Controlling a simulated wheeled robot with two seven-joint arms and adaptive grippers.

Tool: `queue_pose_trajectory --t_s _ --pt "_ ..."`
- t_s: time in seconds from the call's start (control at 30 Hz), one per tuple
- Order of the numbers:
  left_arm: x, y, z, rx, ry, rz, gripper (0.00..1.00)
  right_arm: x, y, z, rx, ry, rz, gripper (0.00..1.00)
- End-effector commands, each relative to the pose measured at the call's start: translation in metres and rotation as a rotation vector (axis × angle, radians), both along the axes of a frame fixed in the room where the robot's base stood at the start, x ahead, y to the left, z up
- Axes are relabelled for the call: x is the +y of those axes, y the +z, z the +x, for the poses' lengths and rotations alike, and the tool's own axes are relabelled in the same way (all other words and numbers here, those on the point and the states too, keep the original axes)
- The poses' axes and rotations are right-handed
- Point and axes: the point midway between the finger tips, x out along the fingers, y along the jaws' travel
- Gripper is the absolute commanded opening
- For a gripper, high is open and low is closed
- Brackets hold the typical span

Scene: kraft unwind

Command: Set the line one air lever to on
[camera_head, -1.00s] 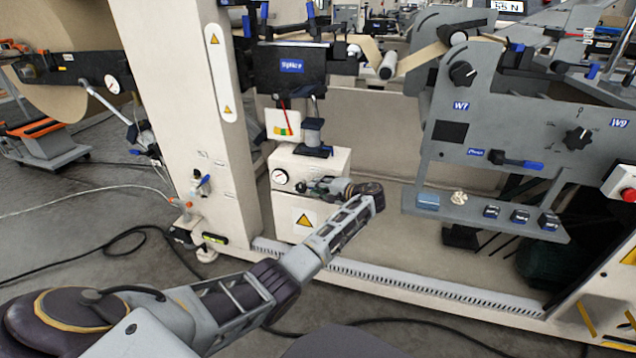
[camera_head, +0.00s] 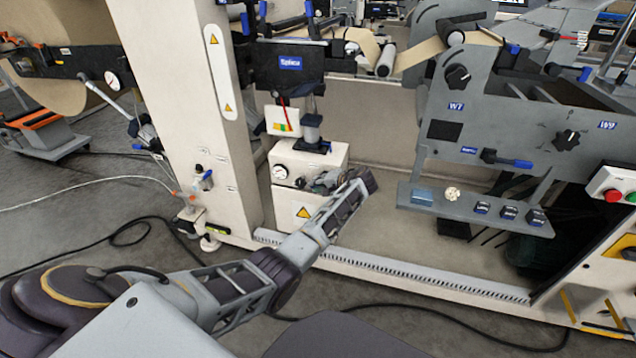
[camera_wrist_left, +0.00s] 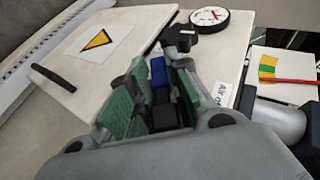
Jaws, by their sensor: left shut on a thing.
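My left gripper (camera_head: 318,184) reaches to the front of a cream box (camera_head: 334,156) at the machine's foot. In the left wrist view my left gripper (camera_wrist_left: 155,85) has its green-padded fingers on either side of a small blue lever handle (camera_wrist_left: 158,70), shut on it. A dark fitting (camera_wrist_left: 180,38) sits just beyond the fingertips. A label (camera_wrist_left: 221,95) beside it is partly hidden and begins with "Air". The lever's full shape and angle are hidden by the fingers. My right gripper is in neither view.
A round gauge (camera_head: 280,172) is on the box; it also shows in the wrist view (camera_wrist_left: 209,17). A yellow warning sign (camera_head: 302,212) is below. Another blue-handled valve (camera_head: 206,179) is on the cream column (camera_head: 178,90). A grey control panel (camera_head: 478,120) stands right.

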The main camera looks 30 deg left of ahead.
Motion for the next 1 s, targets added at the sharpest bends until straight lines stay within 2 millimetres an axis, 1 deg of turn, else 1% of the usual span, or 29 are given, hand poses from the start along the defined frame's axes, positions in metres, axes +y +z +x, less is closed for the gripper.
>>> queue_pose_trajectory --t_s 0.1,0.47,0.5,0.6,0.63,1.0 --pt "-0.002 -0.0018 -0.0005 0.001 -0.001 -0.01 0.0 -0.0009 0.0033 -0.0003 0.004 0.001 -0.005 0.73" --pt "-0.0022 -0.0024 -0.0004 0.002 -0.002 -0.011 0.0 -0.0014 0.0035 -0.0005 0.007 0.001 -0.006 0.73" --pt "-0.0022 -0.0024 -0.0005 0.002 -0.002 -0.011 0.23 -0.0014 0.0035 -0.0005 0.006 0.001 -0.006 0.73" --pt "-0.0018 -0.0022 -0.0004 0.001 -0.001 -0.01 0.36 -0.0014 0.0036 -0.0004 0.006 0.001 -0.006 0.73" --pt "-0.0016 -0.002 -0.0004 0.0 -0.002 -0.01 0.38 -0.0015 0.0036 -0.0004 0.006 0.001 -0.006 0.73" --pt "-0.0018 0.0 -0.0002 -0.002 0.0 -0.008 0.38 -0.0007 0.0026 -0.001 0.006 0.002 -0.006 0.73"
